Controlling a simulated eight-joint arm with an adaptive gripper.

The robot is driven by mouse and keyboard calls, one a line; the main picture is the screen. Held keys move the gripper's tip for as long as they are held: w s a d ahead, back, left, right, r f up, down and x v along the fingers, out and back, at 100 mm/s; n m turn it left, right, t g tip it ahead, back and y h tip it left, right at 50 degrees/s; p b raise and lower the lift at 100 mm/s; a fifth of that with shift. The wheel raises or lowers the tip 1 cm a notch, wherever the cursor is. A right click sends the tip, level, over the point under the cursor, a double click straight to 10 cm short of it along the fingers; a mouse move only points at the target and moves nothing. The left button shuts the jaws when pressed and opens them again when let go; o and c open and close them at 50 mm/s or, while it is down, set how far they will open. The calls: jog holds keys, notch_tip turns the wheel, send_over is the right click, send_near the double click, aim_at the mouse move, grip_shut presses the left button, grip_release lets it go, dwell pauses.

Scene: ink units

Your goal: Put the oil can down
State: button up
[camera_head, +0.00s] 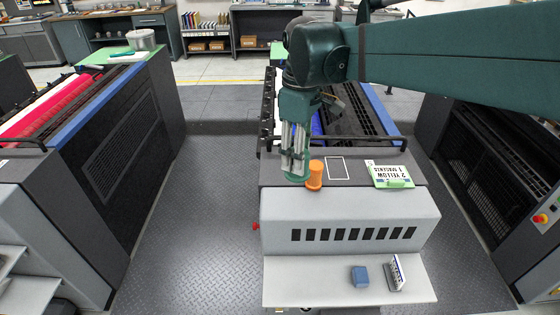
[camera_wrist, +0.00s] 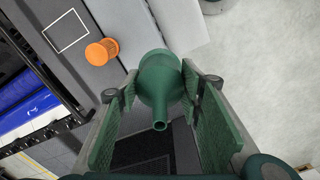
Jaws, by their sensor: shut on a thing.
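The oil can is dark green with a round body and a short spout. In the wrist view the oil can (camera_wrist: 158,72) sits between the two green finger pads of my gripper (camera_wrist: 161,85), its spout toward the camera. My gripper is shut on it. In the head view my gripper (camera_head: 294,160) points down at the left edge of the grey machine top (camera_head: 275,172), with a little of the oil can (camera_head: 297,179) showing below the fingers. I cannot tell whether the can touches the surface. A white outlined rectangle (camera_head: 338,168) is marked on the top, to the right, and is empty.
An orange lidded pot (camera_head: 315,175) stands between the gripper and the outline, close to the can. A blue block (camera_head: 360,276) and a small striped item (camera_head: 396,272) are on the lower shelf.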

jog(key=w+a+f+p, duration=0.15)
jog(key=w+p, duration=0.25)
jog(key=w, duration=0.7)
jog(key=w+a+f+p, duration=0.1)
jog(key=w+a+p, duration=0.25)
jog(key=w, duration=0.65)
jog(key=shift+w+d+f, duration=0.1)
jog(key=shift+w+f, duration=0.05)
jog(key=shift+f, duration=2.45)
jog(key=shift+f, duration=0.1)
jog(key=shift+f, duration=2.8)
jog(key=shift+f+p, duration=0.35)
jog(key=shift+f, duration=1.75)
jog(key=shift+f, duration=0.15)
